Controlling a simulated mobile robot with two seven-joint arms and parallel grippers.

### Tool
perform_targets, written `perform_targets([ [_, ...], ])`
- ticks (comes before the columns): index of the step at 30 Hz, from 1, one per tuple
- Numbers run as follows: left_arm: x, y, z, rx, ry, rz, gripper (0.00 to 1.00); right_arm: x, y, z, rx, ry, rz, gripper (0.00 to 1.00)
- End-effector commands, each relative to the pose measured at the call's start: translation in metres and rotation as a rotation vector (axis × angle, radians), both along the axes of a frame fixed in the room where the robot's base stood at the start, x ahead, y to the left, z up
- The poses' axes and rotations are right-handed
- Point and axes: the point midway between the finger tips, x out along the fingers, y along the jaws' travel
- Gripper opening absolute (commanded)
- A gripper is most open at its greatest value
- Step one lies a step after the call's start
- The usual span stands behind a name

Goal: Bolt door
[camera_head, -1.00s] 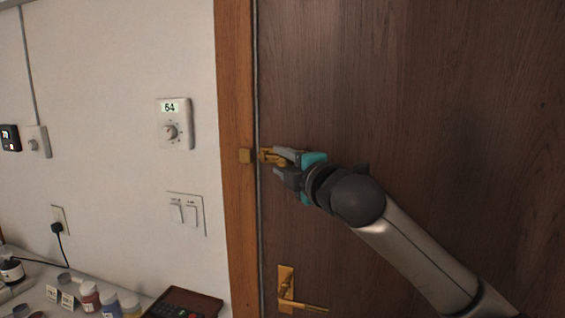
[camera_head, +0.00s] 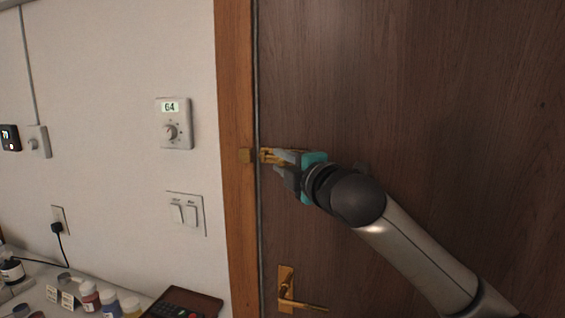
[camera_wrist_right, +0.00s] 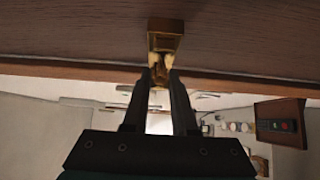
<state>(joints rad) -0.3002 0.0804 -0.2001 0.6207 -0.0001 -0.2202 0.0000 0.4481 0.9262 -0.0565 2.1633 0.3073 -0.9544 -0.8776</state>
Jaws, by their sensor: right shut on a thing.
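The dark brown door (camera_head: 430,90) stands closed against its lighter wooden frame (camera_head: 236,220). A brass bolt (camera_head: 267,155) is mounted on the door near its left edge. A small brass keeper (camera_head: 246,155) sits on the frame beside it, level with the bolt. My right gripper (camera_head: 281,163) is at the bolt and shut on part of it; the fingers hide some of the bolt. In the right wrist view, the fingertips (camera_wrist_right: 159,80) meet at the brass bolt (camera_wrist_right: 165,45). My left gripper is not in view.
A brass door handle (camera_head: 288,290) is below the arm. On the wall left of the frame are a thermostat (camera_head: 174,123) and a light switch (camera_head: 186,213). A counter at bottom left holds small jars (camera_head: 110,302) and a dark tray (camera_head: 183,303).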

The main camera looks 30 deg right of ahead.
Motion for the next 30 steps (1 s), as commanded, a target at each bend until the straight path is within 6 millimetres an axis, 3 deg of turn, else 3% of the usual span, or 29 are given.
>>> perform_targets([
  [15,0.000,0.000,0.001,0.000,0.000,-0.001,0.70,0.001,0.000,0.000,0.001,0.001,0.000,0.00],
  [24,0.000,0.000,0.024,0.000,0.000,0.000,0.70,0.021,0.016,0.003,0.004,0.003,-0.001,0.00],
  [30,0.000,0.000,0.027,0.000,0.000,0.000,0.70,0.026,0.022,0.001,0.001,-0.001,0.000,0.00],
])
